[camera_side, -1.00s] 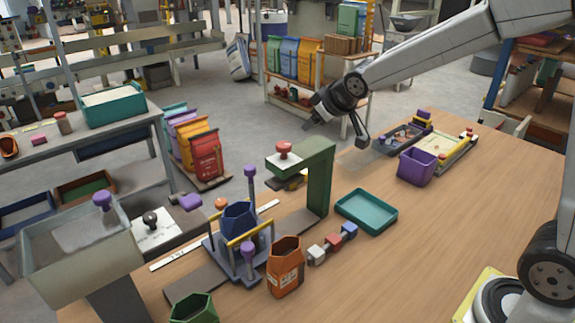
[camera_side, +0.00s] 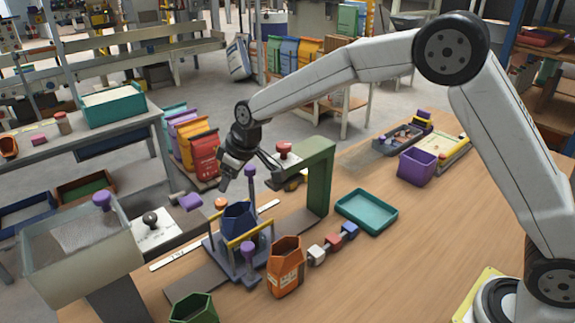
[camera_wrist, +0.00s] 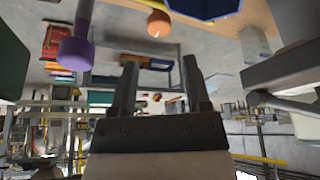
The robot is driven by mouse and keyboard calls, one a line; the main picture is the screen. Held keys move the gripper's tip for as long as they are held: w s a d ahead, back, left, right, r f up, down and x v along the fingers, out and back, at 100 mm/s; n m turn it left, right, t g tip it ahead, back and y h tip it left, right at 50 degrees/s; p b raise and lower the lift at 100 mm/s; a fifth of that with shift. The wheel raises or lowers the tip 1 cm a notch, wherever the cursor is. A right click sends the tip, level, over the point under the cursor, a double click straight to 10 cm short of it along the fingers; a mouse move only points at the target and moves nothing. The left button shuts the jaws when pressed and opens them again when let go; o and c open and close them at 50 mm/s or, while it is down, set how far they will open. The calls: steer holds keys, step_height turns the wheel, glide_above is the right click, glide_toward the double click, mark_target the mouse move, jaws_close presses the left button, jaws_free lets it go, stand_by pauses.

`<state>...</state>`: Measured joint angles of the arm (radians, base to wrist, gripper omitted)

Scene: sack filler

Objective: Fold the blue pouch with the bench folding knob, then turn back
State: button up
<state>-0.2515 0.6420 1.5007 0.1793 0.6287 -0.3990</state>
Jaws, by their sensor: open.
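An orange knob (camera_side: 221,203) is beside the pouch. I cannot tell which is the folding knob. My gripper (camera_side: 248,174) is open and empty above the fixture's rear. In the wrist view its fingers (camera_wrist: 161,75) are apart, with a purple knob (camera_wrist: 75,54) at left and the orange knob (camera_wrist: 158,23) beyond.
A green press (camera_side: 319,180) with a red knob (camera_side: 284,149) stands close to my gripper. An orange pouch (camera_side: 285,266), small blocks (camera_side: 333,243) and a teal tray (camera_side: 367,211) are on the bench. A hopper (camera_side: 85,255) stands at left.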

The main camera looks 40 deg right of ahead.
mark_target(221, 202)
steer(key=shift+f, duration=0.1)
steer(key=shift+x, duration=3.8)
jaws_close()
steer(key=shift+m, duration=0.7)
steer(key=shift+a+m+t+h, duration=0.15)
steer(key=shift+m+h, duration=0.4)
steer(key=shift+m, duration=0.55)
steer(key=shift+a+m+t+h, duration=0.1)
steer(key=shift+m+t+h, duration=0.15)
steer(key=shift+m+h, duration=1.3)
steer(key=shift+m, duration=2.15)
